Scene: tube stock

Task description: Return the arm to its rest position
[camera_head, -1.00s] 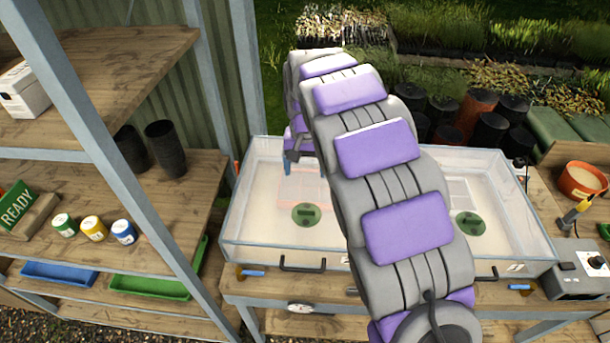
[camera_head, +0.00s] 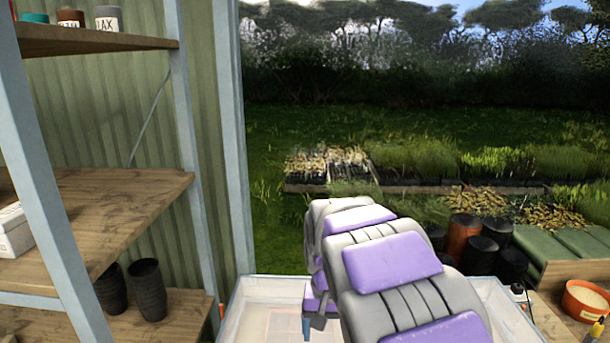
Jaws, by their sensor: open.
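My gripper (camera_head: 311,322) hangs below that bend, partly hidden behind the arm. It is open, and I see nothing held in it. It hangs over the clear-walled tray (camera_head: 252,290) as seen from here; its height above the tray floor I cannot tell.
A wooden shelf unit (camera_head: 120,205) stands close on the left, with black pots (camera_head: 147,290) and a white box (camera_head: 12,232). An orange bowl (camera_head: 585,300) is at right. Dark pots (camera_head: 480,250) stand behind the tray. The air above the arm is clear.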

